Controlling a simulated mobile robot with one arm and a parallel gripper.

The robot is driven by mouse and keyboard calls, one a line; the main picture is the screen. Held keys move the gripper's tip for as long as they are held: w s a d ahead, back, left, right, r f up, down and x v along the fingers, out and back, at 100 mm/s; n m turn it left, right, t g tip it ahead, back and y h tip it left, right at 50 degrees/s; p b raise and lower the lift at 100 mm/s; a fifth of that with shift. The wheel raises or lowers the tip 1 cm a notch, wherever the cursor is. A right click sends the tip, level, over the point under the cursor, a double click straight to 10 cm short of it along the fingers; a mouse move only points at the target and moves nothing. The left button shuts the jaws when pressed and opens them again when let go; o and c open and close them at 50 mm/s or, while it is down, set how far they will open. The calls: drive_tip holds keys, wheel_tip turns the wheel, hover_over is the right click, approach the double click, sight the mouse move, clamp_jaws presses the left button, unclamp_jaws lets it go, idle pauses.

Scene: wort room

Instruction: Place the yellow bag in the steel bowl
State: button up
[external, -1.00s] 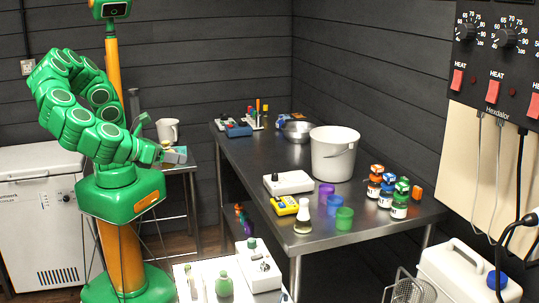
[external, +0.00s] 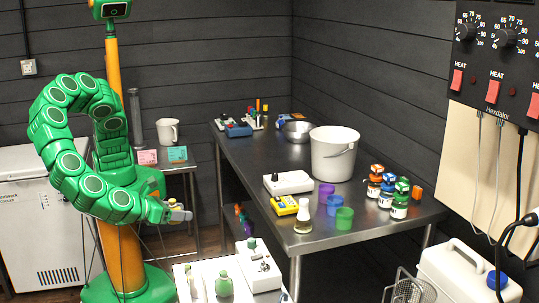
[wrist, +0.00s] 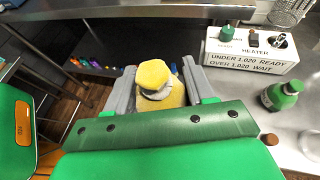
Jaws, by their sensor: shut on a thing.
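My gripper (wrist: 158,92) is shut on the yellow bag (wrist: 154,75), which sits between the two grey fingers in the wrist view. The bag has a rounded yellow top and a pale tie or neck below it. In the external view my gripper (external: 180,213) is at the left, off the near left edge of the steel table and lower than its top; the bag is too small there to make out clearly. The steel bowl (external: 297,131) stands on the far part of the steel table, behind the white bucket. Its inside is mostly hidden.
The white bucket (external: 334,154) stands in front of the bowl. A white device (external: 288,183), a yellow meter (external: 284,205), cups and jars crowd the near table (external: 250,160).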

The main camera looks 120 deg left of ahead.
hover_over(211, 278)
drive_tip(key=s+a, duration=0.2)
drive_tip(key=s, duration=0.3)
wheel_tip(211, 278, down, 4)
drive_tip(key=w+f, duration=0.1)
drive_tip(key=f, duration=0.1)
drive_tip(key=w+d+f, duration=0.1)
drive_tip(key=w+f, duration=0.1)
drive_tip(key=shift+d, duration=0.15)
drive_tip(key=shift+w+d+f, duration=0.3)
drive_tip(key=shift+w+f, duration=0.45)
drive_tip(key=shift+f, duration=0.1)
drive_tip(key=shift+w+f, duration=0.15)
drive_tip(key=shift+f, duration=1.55)
drive_tip(key=shift+f, duration=0.1)
drive_tip(key=o, duration=1)
drive_tip(key=shift+o, duration=0.2)
